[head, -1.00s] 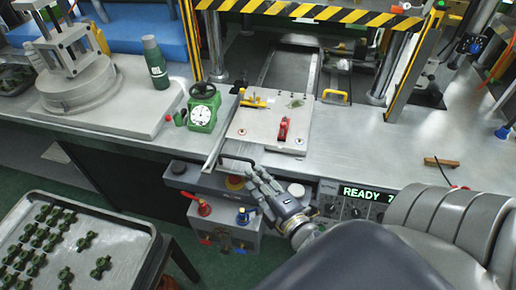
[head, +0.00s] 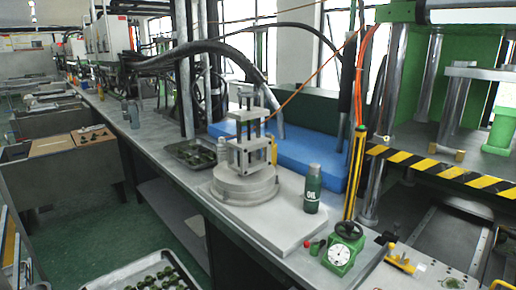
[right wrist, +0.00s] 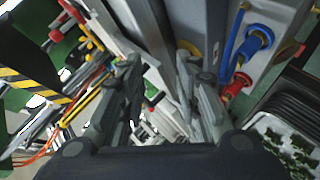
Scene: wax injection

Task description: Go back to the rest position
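My right gripper (right wrist: 160,62) shows in the right wrist view with its two dark grey fingers spread apart. Nothing is held between them. In that view it is close to the grey control box (right wrist: 275,20), which has a blue knob (right wrist: 259,38) and a red knob (right wrist: 236,82). Neither of my grippers shows in the head view. My left gripper is not seen in any frame.
On the bench in the head view stand a round metal fixture (head: 244,185), a green oil bottle (head: 312,188) and a green dial gauge (head: 341,252). The press with striped guard (head: 450,174) is at right. A parts tray (head: 150,275) is at bottom left.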

